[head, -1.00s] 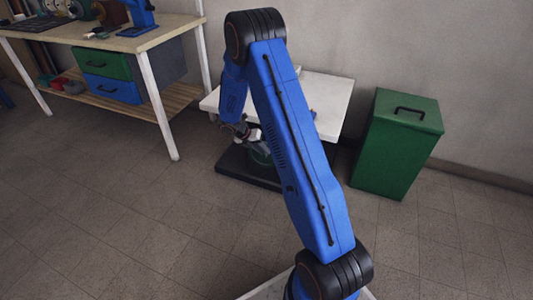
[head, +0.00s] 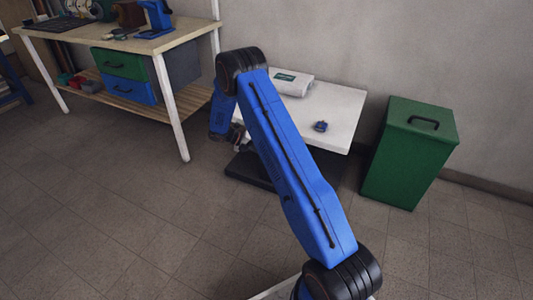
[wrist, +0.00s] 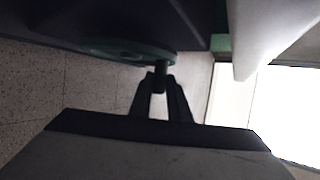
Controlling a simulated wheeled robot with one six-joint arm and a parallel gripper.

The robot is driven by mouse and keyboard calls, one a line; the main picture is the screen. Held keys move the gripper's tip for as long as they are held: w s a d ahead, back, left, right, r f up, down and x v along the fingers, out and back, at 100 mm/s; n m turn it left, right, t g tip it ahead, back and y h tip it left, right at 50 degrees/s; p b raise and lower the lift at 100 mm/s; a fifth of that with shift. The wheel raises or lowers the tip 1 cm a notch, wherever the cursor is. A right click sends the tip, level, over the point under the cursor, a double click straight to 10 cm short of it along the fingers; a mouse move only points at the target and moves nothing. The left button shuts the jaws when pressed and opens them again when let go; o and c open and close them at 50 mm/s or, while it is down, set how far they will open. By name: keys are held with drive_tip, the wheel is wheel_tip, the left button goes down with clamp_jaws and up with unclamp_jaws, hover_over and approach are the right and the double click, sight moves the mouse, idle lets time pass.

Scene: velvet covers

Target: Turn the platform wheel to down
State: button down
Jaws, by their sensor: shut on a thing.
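The platform has a white top (head: 336,122) and a dark base (head: 247,172). In the head view its wheel is hidden behind my arm. In the wrist view the dark green wheel (wrist: 118,48) shows at the upper middle, in shadow. A dark knob (wrist: 159,78) stands out below its rim, between my fingertips. My gripper (wrist: 160,88) is shut on this knob. In the head view my gripper (head: 238,141) is small and partly hidden at the platform's left side. The wheel's down mark cannot be made out.
A white package (head: 292,83) and a small blue object (head: 320,126) lie on the platform top. A green bin (head: 408,158) with a black handle stands to the right. A workbench (head: 130,42) with drawers stands at the left. The floor in front is open.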

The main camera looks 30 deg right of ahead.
drive_tip(key=shift+w+r, duration=0.15)
drive_tip(key=shift+w, duration=0.15)
drive_tip(key=c, duration=1.7)
unclamp_jaws()
drive_tip(key=shift+o, duration=0.2)
drive_tip(key=shift+s, duration=0.1)
drive_tip(key=v, duration=1.7)
drive_tip(key=shift+a, duration=0.2)
drive_tip(key=shift+r, duration=0.1)
